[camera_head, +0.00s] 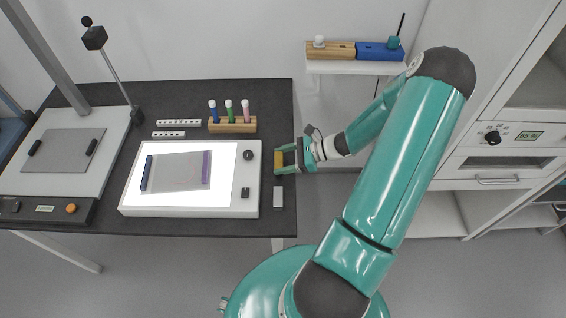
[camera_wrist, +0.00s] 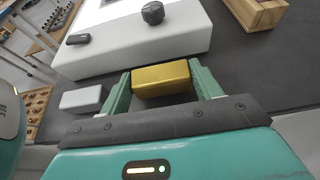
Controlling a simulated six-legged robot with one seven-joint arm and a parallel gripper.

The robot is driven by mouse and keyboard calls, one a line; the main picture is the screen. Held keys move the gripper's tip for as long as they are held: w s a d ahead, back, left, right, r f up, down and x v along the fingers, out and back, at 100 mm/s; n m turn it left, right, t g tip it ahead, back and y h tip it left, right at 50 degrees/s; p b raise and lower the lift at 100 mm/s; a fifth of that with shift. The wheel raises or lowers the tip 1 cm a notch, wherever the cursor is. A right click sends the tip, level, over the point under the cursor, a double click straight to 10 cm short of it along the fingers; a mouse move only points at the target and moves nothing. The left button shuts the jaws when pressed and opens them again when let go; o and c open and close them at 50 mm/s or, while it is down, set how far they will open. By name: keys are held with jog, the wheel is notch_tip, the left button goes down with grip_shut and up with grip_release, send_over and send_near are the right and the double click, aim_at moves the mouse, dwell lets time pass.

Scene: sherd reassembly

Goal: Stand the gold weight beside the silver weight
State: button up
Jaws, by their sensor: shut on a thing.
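The gold weight (camera_wrist: 161,79) is a small gold block between the two green fingers of my gripper (camera_wrist: 157,88) in the wrist view. My gripper is shut on it, and both fingers touch its ends. In the head view the gold weight (camera_head: 266,162) and my gripper (camera_head: 283,160) are over the dark table's right edge strip. Whether the gold weight touches the table I cannot tell. The silver weight (camera_head: 278,196) is a grey block on the table, just in front of my gripper in the head view. In the wrist view the silver weight (camera_wrist: 84,99) is left of my left finger, apart from it.
The white light box (camera_head: 130,196) lies left of the weights, with a black knob (camera_wrist: 153,13) near its edge. A wooden block with several pens (camera_head: 232,124) stands behind. The table's right edge (camera_head: 294,215) is close to the silver weight. A narrow dark strip around it is bare.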

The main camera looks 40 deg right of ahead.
jog(key=shift+f, duration=0.9)
jog(key=o, duration=1.2)
jog(key=shift+o, duration=0.2)
jog(key=v, duration=1.2)
jog(key=w+a+r+n+g+h, duration=0.2)
jog(key=a+r+n+g+h, duration=0.4)
jog(key=a+r+n, duration=0.75)
jog(key=s+a+r+n+t+h, duration=0.1)
jog(key=s+a+r+n+h, duration=0.1)
jog(key=s+a+r+n, duration=0.2)
jog(key=s+a+r+n+t+h, duration=0.2)
jog(key=s+a+r+n, duration=0.1)
jog(key=a+r+n, duration=0.5)
jog(key=a+r, duration=0.3)
jog(key=r, duration=0.1)
jog(key=shift+s+a+t+h, duration=0.2)
jog(key=shift+s+t+h, duration=0.1)
jog(key=shift+s+h, duration=0.1)
